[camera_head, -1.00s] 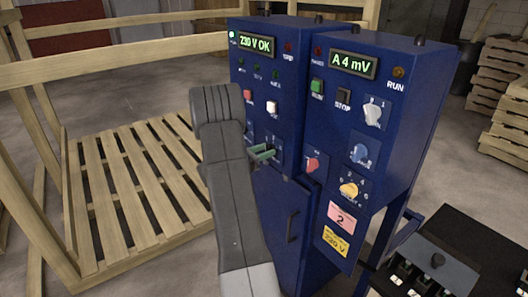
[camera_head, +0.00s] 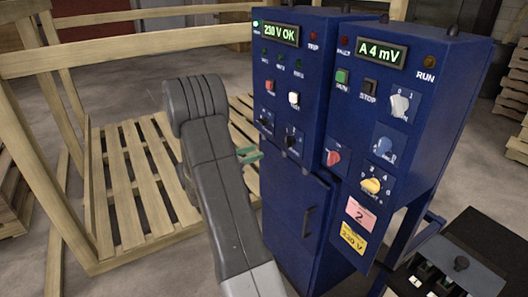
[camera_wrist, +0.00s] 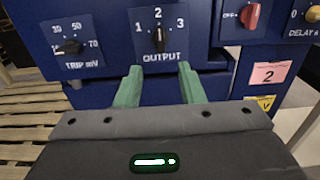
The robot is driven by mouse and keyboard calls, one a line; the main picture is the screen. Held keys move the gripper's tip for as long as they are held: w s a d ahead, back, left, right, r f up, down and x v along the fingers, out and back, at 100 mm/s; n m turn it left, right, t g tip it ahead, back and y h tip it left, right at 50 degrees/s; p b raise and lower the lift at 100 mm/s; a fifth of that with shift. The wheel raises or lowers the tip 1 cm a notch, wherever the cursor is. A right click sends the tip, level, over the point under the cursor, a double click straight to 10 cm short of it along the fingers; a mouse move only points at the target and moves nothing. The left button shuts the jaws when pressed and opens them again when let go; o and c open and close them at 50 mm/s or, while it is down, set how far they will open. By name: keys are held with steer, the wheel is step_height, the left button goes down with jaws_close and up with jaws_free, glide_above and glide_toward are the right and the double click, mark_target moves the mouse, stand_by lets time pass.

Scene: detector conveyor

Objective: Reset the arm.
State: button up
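My arm (camera_head: 215,170) reaches up in front of the wooden pallet, left of the blue cabinet (camera_head: 310,205). My gripper (camera_head: 248,154) has green fingers beside the cabinet's left side in the head view. In the wrist view my gripper (camera_wrist: 160,72) has its two fingers spread with nothing between them. Just beyond them is the black OUTPUT knob (camera_wrist: 159,40), pointing up at 2. The fingers look clear of it. The TRIP mV knob (camera_wrist: 70,47) is to its left. The left display (camera_head: 279,34) reads 230 V OK. The right display (camera_head: 381,53) reads A 4 mV.
A wooden pallet (camera_head: 130,180) and wooden rails (camera_head: 140,48) are at the left. A red knob (camera_head: 333,158), a yellow knob (camera_head: 371,186) and a door handle (camera_head: 307,222) are on the cabinet front. A black unit (camera_head: 470,250) stands at the lower right.

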mark_target(286, 142)
steer(key=shift+s+a, duration=0.35)
steer(key=shift+a, duration=0.1)
steer(key=p+x, duration=0.2)
steer(key=x, duration=1.2)
